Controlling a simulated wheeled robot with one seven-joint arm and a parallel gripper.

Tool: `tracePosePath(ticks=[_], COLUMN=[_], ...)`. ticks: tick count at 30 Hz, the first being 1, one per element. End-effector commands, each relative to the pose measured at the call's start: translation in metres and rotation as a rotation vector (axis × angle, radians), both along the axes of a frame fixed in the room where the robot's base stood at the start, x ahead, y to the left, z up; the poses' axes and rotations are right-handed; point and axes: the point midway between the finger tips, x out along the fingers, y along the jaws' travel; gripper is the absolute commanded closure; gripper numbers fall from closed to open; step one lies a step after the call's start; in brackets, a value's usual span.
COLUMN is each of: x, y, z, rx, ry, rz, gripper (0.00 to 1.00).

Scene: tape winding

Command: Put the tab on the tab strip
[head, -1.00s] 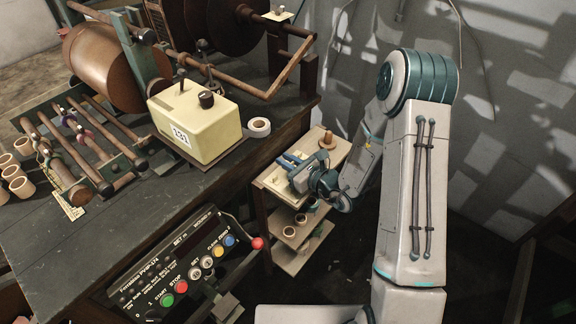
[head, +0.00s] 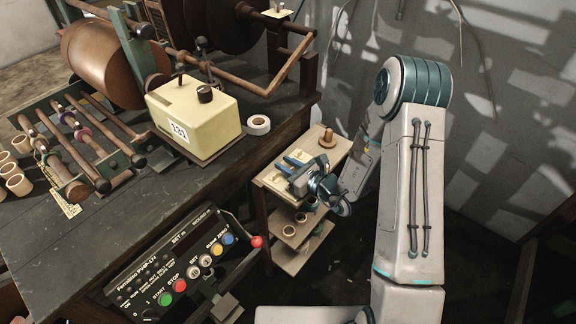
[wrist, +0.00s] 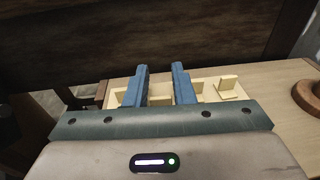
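My gripper (head: 287,164) is over the tray on the top shelf of the small wooden stand. In the wrist view its two blue fingers (wrist: 161,72) are apart, with pale tray and no clear object between them. The shallow cream tray (wrist: 207,99) has compartments. A small cream tab (wrist: 228,86) stands in the compartment right of the fingers; part of the tray is hidden by my gripper. A pale, marked strip (head: 69,207) lies at the front of the winding machine's rod frame; I cannot tell for sure that it is the tab strip.
The dark workbench (head: 120,215) stands left of the shelf (head: 337,146). The control panel (head: 180,270) juts out in front. A wooden knob (wrist: 306,94) stands right of the tray.

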Motion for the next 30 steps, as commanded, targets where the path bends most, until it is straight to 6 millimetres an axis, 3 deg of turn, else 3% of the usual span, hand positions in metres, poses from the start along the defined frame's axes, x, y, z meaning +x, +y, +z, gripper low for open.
tracePosePath(ticks=[10, 17, 30], x=[-0.003, -0.003, -0.068], y=[-0.001, -0.001, -0.073], z=[-0.008, 0.01, 0.022], rx=[-0.01, -0.01, -0.006], ry=[0.017, 0.018, 0.01], rz=[0.0, 0.001, -0.005], gripper=[0.63, 0.63, 0.63])
